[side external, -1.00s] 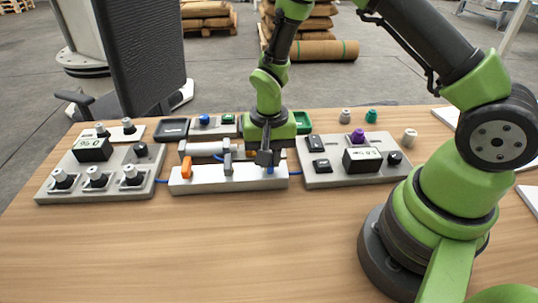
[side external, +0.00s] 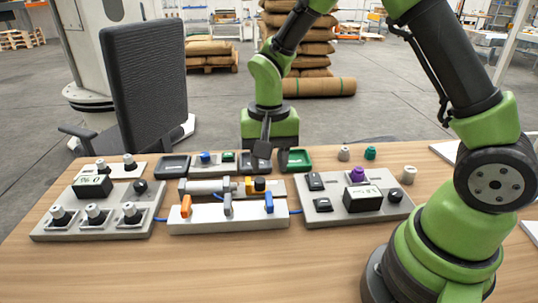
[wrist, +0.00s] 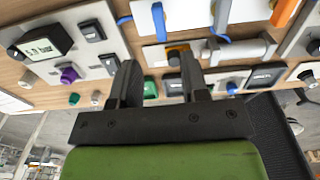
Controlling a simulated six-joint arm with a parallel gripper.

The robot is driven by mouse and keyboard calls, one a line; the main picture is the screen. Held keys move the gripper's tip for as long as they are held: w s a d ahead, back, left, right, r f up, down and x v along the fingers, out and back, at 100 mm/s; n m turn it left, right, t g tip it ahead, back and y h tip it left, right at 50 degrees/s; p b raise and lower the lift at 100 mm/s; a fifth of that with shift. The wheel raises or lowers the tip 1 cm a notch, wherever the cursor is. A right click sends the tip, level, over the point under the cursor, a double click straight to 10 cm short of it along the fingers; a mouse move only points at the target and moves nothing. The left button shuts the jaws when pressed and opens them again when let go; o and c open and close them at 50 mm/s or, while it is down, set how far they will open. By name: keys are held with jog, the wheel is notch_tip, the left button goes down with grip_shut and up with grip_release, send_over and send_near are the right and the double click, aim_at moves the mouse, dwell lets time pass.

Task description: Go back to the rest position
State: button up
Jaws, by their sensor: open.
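My gripper (side external: 262,150) hangs above the back of the wooden table (side external: 250,265), over the trays behind the middle panel. Its two dark fingers also show in the wrist view (wrist: 158,85), apart with nothing between them. The middle panel (side external: 245,218) carries an orange lever (side external: 186,206), a grey lever (side external: 227,204) and a blue lever (side external: 269,202). Behind the levers lie a grey cylinder (side external: 207,187) and a small yellow-and-black part (side external: 260,185). My gripper is clear of all of these. No marker of a rest position shows.
A left panel (side external: 100,222) has knobs and a display. A right panel (side external: 335,207) has black switches, a purple knob (side external: 357,175) and a display. Loose grey and teal knobs stand at the back right. An office chair (side external: 145,80) stands behind the table. The front of the table is clear.

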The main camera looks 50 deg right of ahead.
jog(key=shift+r, duration=0.55)
jog(key=s+a+r+n+t+y, duration=0.1)
jog(key=s+r+n+t, duration=0.3)
jog(key=s+r, duration=1.2)
jog(key=t+y, duration=0.1)
jog(key=t, duration=0.2)
jog(key=shift+a+r+n, duration=0.15)
jog(key=shift+r+n, duration=0.15)
jog(key=shift+n, duration=0.1)
